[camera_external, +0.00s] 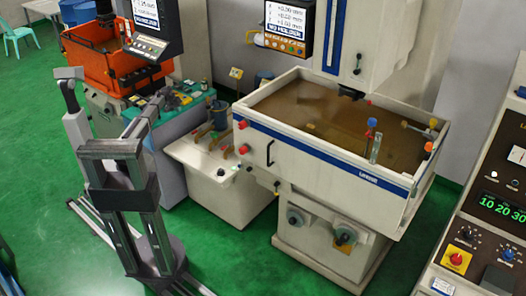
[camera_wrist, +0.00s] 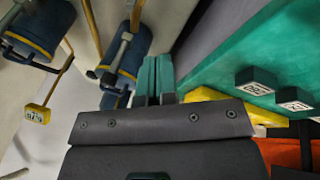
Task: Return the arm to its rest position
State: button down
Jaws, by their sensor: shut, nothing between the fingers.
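No object is held.
A green-topped bench (camera_external: 186,112) with small parts and an orange machine (camera_external: 92,66) are behind the arm. A white cabinet (camera_external: 205,165) and a machine with a brown liquid tank (camera_external: 300,150) stand to the right. Green floor (camera_external: 235,262) is open in front.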

jog(key=s+a+y, duration=0.1)
jog(key=s+a, duration=0.4)
jog(key=s, duration=0.3)
jog(key=s+a+n+g+y, duration=0.1)
jog(key=s+a, duration=0.4)
jog(key=s, duration=0.4)
jog(key=s+a+f+n+y, duration=0.1)
jog(key=s+a, duration=0.4)
jog(key=s, duration=0.4)
jog(key=shift+a+g+y, duration=0.3)
jog(key=shift+g+y, duration=0.1)
jog(key=shift+f, duration=0.1)
